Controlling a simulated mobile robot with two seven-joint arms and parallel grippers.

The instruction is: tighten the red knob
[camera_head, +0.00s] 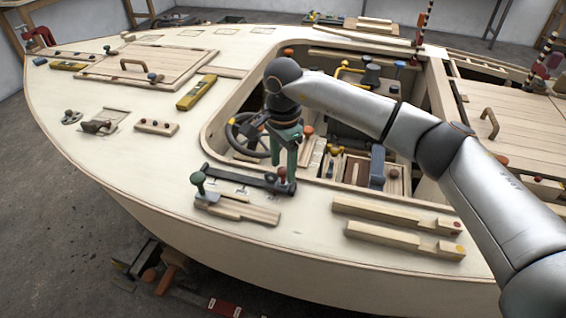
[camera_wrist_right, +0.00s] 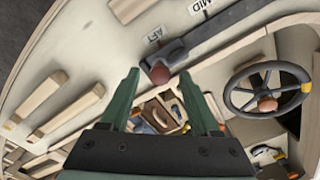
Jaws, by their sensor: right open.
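The red knob (camera_head: 281,174) sits at the right end of a dark bar (camera_head: 240,179) on the pale deck. In the right wrist view the red knob (camera_wrist_right: 159,74) shows between and just beyond the two fingertips. My right gripper (camera_head: 284,165) has green fingers pointing down at the knob; they are open and stand apart. In the wrist view the gripper (camera_wrist_right: 160,76) holds nothing. I cannot tell whether a finger touches the knob. My left gripper is not in view.
A steering wheel (camera_head: 247,134) stands behind the gripper in the open cockpit. Wooden pieces (camera_head: 405,240) lie on the deck to the right, and a wooden block (camera_head: 238,208) lies in front of the bar. Labels AFT (camera_wrist_right: 155,34) and MID lie beside the bar. The left deck has free room.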

